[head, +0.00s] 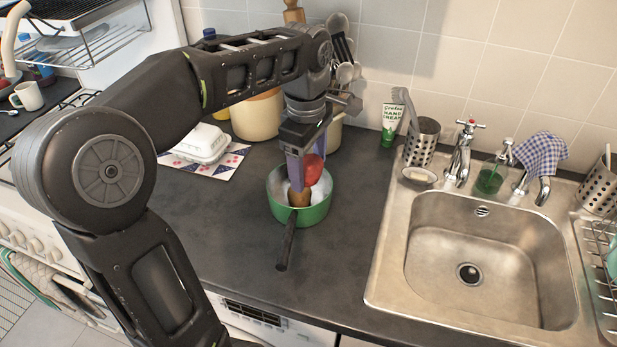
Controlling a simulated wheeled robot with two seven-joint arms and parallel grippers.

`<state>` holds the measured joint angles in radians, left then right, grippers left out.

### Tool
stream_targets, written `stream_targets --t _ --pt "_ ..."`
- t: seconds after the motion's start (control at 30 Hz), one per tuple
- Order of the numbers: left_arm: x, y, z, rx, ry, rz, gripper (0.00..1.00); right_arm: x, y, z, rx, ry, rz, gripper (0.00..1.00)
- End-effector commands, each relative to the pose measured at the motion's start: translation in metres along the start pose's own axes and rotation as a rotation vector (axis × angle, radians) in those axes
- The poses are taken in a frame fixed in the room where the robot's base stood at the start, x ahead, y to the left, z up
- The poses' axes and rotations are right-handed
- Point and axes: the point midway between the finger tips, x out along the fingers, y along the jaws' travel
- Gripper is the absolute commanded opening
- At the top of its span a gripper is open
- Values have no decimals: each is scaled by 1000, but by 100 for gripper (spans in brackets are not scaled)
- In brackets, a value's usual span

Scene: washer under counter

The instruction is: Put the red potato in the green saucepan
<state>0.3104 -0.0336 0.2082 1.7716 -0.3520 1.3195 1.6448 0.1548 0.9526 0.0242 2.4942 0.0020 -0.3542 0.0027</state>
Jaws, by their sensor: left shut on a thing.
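The green saucepan (302,216) stands on the dark counter with its black handle pointing toward the front edge. My left gripper (305,170) points down over the pan and is shut on the red potato (314,169). The potato is at or just above the pan's rim, over its right rear part; I cannot tell whether it touches the pan. A brown item (298,197) shows at the pan, below the left finger. My right gripper is not in view.
A steel sink (480,240) with taps (464,150) lies to the right. A white box (203,143) on a patterned mat, a cream pot (256,115) and a hand cream tube (390,124) stand around the pan. The counter in front is clear.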

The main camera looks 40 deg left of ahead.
Motion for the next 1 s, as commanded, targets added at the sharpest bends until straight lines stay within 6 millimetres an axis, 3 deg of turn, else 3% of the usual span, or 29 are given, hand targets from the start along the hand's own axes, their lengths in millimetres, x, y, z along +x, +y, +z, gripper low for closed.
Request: stream_targets --t 0.3,1.0 --pt "35 -3 0 0 0 -2 26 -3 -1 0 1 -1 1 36" --pt "48 -3 0 0 0 -1 26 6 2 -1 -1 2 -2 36"
